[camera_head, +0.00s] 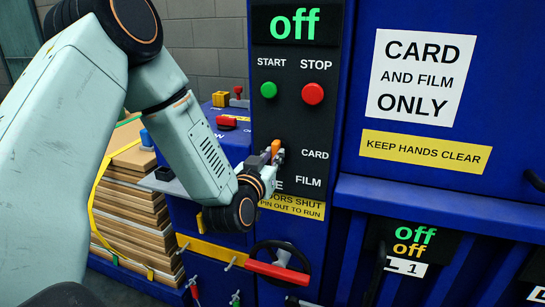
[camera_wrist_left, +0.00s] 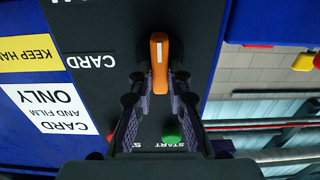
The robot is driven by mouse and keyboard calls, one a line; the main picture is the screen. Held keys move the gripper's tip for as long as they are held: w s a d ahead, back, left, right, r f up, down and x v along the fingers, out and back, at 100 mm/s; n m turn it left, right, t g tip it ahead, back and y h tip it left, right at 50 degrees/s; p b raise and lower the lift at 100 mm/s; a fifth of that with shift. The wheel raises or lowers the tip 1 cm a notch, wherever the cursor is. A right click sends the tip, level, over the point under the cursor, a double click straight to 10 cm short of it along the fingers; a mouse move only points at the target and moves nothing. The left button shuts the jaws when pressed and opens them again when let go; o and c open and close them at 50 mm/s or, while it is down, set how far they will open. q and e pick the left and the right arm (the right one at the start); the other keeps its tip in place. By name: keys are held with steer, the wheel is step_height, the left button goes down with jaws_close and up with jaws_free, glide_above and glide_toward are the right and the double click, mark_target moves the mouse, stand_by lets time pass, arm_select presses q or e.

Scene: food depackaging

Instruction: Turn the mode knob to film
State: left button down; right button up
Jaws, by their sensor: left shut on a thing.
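The mode knob (camera_head: 275,147) is orange and sits on the dark control panel, left of the CARD and FILM labels (camera_head: 308,181). In the left wrist view the knob (camera_wrist_left: 160,62) stands lengthwise in the picture, with a pale line on its face. My left gripper (camera_head: 273,158) is at the panel and shut on the knob. Its two purple-padded fingers (camera_wrist_left: 158,84) flank the knob in the wrist view. The gripper hides part of the panel below the knob, including part of a label. My right gripper is not in view.
Above the knob are a green START button (camera_head: 268,90), a red STOP button (camera_head: 312,94) and a green "off" display (camera_head: 292,24). Stacked cardboard (camera_head: 130,215) stands at left.

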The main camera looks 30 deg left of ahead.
arm_select(q)
steer(key=n+b, duration=0.1)
steer(key=n, duration=0.3)
steer(key=shift+a, duration=0.1)
steer(key=shift+a+n+b, duration=0.1)
steer(key=shift+n+b, duration=0.75)
steer(key=shift+n, duration=1.65)
steer(key=c, duration=1.3)
jaws_free()
steer(key=shift+v, duration=3.8)
